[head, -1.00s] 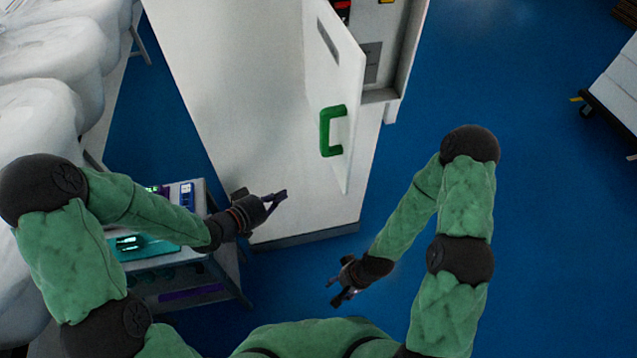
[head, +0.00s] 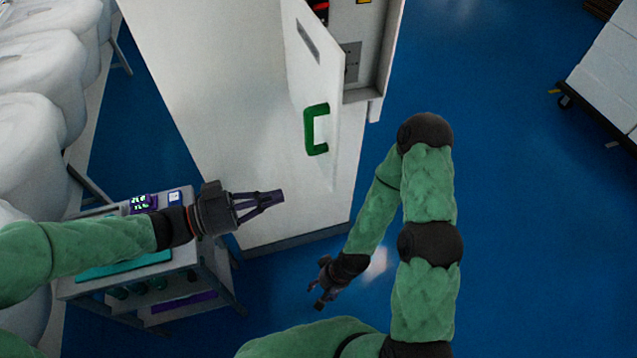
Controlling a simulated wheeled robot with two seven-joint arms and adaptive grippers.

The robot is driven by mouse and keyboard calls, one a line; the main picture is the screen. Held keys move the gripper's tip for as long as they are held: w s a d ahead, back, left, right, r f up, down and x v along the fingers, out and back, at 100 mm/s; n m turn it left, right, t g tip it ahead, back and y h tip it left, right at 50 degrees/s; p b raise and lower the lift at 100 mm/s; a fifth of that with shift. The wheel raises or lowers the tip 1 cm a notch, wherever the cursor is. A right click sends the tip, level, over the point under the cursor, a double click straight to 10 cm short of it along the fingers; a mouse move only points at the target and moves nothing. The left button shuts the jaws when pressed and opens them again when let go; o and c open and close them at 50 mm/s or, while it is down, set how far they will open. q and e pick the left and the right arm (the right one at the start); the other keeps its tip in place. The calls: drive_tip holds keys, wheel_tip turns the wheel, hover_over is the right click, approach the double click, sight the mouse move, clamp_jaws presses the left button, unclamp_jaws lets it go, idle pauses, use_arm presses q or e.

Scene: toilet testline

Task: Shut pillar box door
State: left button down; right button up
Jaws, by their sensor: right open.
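The white pillar box (head: 215,100) stands at the top centre. Its white door (head: 303,80), with a slot and a green handle (head: 311,130), stands ajar, its free edge swung out and the inside showing behind it. My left gripper (head: 279,197) is in front of the box, left of and below the handle, apart from it. Its fingers come together at the tips and hold nothing. My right gripper (head: 317,301) is low over the blue floor, open and empty, pointing down, below the door.
A small cart (head: 200,262) with devices stands at the left, under my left forearm. White toilets (head: 35,135) line the left edge. A dark wheeled cart with white boxes (head: 612,85) is at the upper right. The blue floor (head: 530,240) at the right is clear.

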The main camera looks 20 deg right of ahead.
use_arm(q)
drive_tip(key=d+b, duration=0.1)
drive_tip(key=d, duration=0.9)
drive_tip(key=shift+w+b, duration=0.35)
drive_tip(key=shift+w, duration=0.05)
drive_tip(key=shift+d, duration=0.15)
